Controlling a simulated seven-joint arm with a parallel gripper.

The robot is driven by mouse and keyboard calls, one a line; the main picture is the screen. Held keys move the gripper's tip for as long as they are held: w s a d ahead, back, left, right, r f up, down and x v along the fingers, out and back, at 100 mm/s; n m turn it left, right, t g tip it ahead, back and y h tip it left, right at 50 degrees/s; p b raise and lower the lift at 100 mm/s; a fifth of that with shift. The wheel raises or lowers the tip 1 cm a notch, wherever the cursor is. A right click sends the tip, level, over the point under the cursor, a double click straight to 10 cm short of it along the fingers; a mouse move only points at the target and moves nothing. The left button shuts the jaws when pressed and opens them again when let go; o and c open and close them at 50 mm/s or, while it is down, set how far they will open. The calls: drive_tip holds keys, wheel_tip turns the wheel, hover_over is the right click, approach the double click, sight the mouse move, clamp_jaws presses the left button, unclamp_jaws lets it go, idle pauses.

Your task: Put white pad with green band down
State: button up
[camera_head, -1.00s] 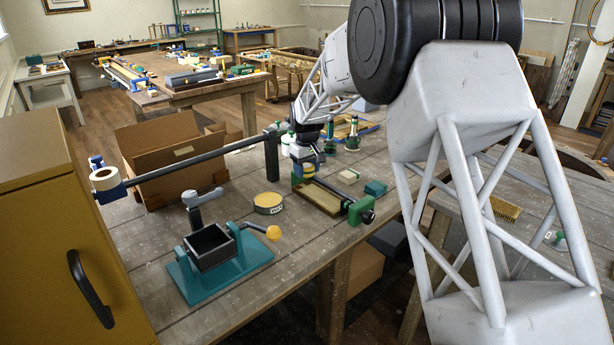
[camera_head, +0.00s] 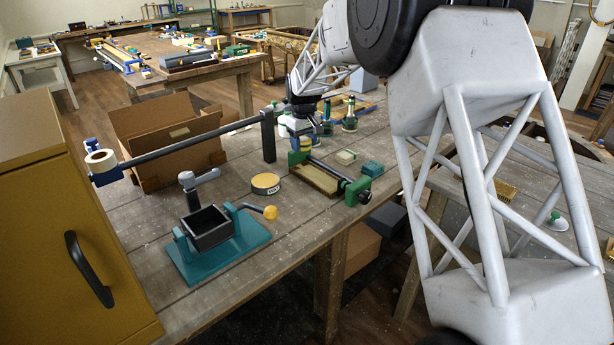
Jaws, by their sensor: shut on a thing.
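My gripper (camera_head: 304,138) is at the far side of the near workbench, small in view and partly hidden by its own wrist. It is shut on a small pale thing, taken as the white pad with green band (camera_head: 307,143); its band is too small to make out. The pad is just behind the green-ended fixture with a wooden bed (camera_head: 318,177). I cannot tell whether it touches the bench.
A cream block (camera_head: 345,157) and a teal block (camera_head: 372,168) lie right of the gripper. A round yellow-topped tin (camera_head: 265,184), a dark bar (camera_head: 185,145) and a cardboard box (camera_head: 165,130) are to the left.

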drive_tip(key=s+d+f+n, duration=0.1)
drive_tip(key=s+n, duration=0.3)
drive_tip(key=s, duration=1.2)
drive_tip(key=s+d+f+n, duration=0.2)
drive_tip(key=s+n, duration=0.3)
drive_tip(key=s, duration=1.1)
drive_tip(key=shift+d+f, duration=0.2)
drive_tip(key=shift+f, duration=0.7)
drive_tip(key=shift+w, duration=0.1)
hover_over(293, 206)
drive_tip(key=shift+f, duration=0.75)
drive_tip(key=shift+f, duration=0.15)
drive_tip(key=shift+f, duration=1.6)
drive_tip(key=shift+f, duration=0.15)
drive_tip(key=o, duration=1)
